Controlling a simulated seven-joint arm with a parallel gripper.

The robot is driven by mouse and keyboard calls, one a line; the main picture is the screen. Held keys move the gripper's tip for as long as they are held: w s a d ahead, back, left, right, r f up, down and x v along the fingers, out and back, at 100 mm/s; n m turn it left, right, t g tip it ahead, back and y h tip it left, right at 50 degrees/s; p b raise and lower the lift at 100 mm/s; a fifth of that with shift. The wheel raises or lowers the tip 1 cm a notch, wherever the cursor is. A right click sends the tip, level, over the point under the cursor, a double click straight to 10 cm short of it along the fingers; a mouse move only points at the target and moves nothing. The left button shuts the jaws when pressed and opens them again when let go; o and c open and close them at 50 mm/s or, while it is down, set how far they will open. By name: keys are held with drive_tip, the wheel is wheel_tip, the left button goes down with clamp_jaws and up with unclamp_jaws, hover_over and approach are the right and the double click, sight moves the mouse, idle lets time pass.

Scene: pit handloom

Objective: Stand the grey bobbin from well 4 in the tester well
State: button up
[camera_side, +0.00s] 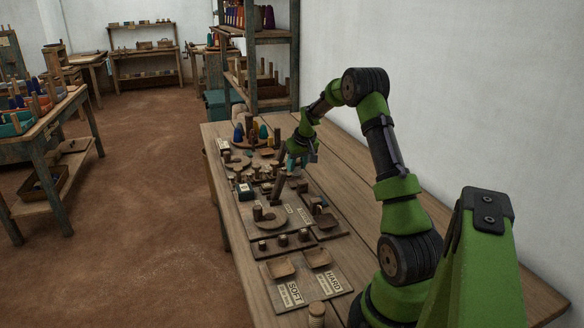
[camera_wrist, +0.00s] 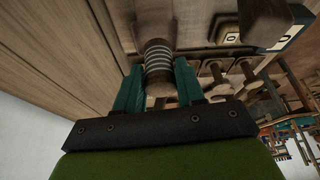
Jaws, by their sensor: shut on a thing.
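My gripper (camera_wrist: 158,80) has teal fingers and is shut on a wooden bobbin with grey bands of thread (camera_wrist: 157,58). The bobbin sits between the fingers, its wooden top reaching up beyond the bands in the wrist view. In the side view my gripper (camera_side: 301,157) is low over the far part of the board on the bench, and the held bobbin cannot be made out there. I cannot tell which opening is the tester well or well 4.
A wooden ring piece (camera_side: 272,221) and pegs stand on the bench boards. Trays labelled SOFT (camera_side: 282,268) and HARD (camera_side: 318,257) lie at the near end. A bobbin (camera_side: 317,314) stands at the front. Coloured cones (camera_side: 263,132) stand behind. A labelled block (camera_wrist: 268,22) is close by.

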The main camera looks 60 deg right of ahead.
sight(297, 172)
drive_tip(key=shift+w+d+f, duration=0.25)
drive_tip(key=shift+w+d, duration=0.05)
drive_tip(key=shift+f, duration=1.5)
drive_tip(key=shift+f, duration=0.2)
drive_tip(key=o, duration=1)
